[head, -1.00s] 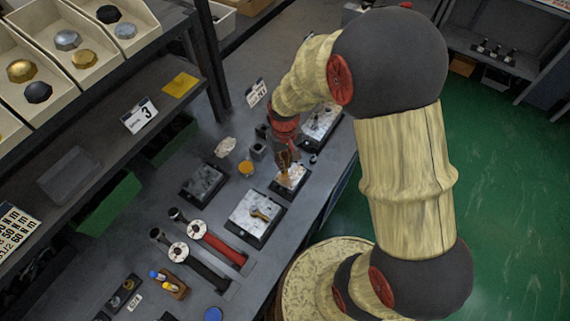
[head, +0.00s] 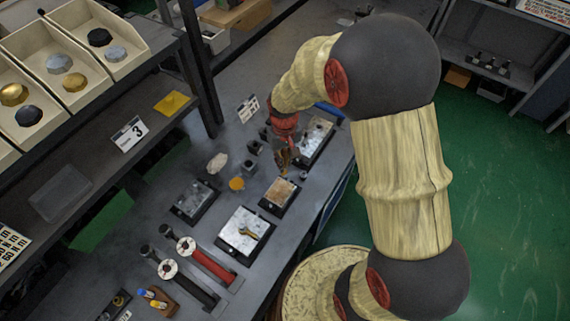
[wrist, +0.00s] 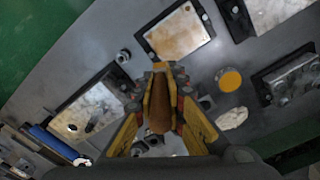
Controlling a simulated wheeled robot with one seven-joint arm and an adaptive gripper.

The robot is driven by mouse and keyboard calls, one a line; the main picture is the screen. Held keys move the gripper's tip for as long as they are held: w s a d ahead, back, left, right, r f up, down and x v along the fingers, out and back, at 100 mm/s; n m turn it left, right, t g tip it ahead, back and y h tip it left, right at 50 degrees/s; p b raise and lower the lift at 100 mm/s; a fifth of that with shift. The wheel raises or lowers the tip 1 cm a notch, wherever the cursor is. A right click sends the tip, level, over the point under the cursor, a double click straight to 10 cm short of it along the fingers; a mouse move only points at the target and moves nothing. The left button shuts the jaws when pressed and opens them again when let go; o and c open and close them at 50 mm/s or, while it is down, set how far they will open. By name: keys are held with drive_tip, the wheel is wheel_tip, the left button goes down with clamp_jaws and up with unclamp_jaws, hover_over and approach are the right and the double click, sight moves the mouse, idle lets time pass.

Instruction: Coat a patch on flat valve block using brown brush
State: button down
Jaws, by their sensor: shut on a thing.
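My gripper (head: 284,146) is shut on the brown brush (head: 284,160), which points down; the brush also shows between the yellow fingers in the wrist view (wrist: 160,112). The flat valve block (head: 281,192) is a plate on a dark base on the bench, with a brownish film over its top. It lies just in front of the brush, and the wrist view shows brown smears on its pale face (wrist: 178,34). The brush looks off the plate, toward its far side; its tip's height is hard to tell.
Another block (head: 316,136) lies behind my gripper. An orange-yellow disc (head: 237,184) and a whitish lump (head: 217,163) sit to the left. A shelf with bins (head: 120,62) rises at left.

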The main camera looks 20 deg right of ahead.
sight(284, 153)
drive_tip(key=shift+w+r, duration=0.2)
drive_tip(key=shift+r, duration=0.35)
drive_tip(key=shift+s+r+p, duration=0.1)
drive_tip(key=shift+r+p, duration=1.3)
drive_tip(key=shift+r, duration=0.3)
